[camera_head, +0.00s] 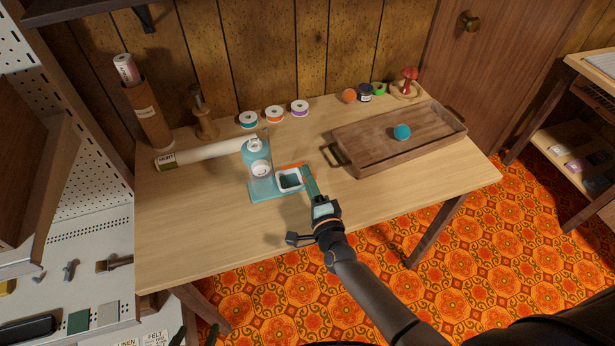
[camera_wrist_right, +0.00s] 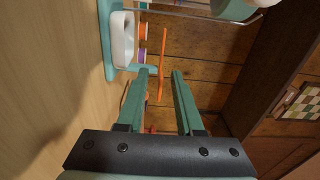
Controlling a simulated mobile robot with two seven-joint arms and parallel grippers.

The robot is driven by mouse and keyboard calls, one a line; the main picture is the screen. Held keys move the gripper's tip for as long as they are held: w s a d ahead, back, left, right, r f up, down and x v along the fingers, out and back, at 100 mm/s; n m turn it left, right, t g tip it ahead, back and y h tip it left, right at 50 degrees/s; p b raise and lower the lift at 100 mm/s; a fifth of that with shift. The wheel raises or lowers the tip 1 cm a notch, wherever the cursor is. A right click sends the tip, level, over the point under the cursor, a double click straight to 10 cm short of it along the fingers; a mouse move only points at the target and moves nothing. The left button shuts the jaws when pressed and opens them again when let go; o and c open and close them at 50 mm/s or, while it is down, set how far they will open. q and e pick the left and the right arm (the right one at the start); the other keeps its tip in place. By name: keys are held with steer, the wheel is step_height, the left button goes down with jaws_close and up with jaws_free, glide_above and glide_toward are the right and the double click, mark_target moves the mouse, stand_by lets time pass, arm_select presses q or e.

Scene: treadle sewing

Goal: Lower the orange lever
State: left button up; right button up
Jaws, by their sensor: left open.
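In the right wrist view the orange lever (camera_wrist_right: 163,62) lies across the gap between the green fingertips of the right gripper (camera_wrist_right: 162,72). Those fingers are apart, with no clear contact on the lever. Dark tips that look like my left gripper (camera_head: 195,336) show at the bottom edge, apart and far from the device.
A wooden tray (camera_head: 362,153) with a teal ball (camera_head: 402,132) stands to the right. Several thread spools (camera_head: 275,114) line the back, and a pale paper roll (camera_head: 205,152) lies at left. The table's front left is clear.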

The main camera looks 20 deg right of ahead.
steer(key=s+p, duration=0.3)
steer(key=s, duration=0.8)
steer(key=shift+d+r, duration=0.1)
steer(key=shift+s, duration=0.55)
steer(key=s+f+n+g+y, duration=0.1)
steer(key=s+f+n+g, duration=0.2)
steer(key=s+n, duration=0.3)
steer(key=s+d+f+n+g+y, duration=0.1)
steer(key=s+f+n+g, duration=0.3)
steer(key=n, duration=0.9)
steer(key=s+g, duration=0.1)
steer(key=s, duration=0.1)
steer(key=shift+s+n+g, duration=0.3)
steer(key=shift+s+g, duration=0.1)
steer(key=shift+d, duration=0.1)
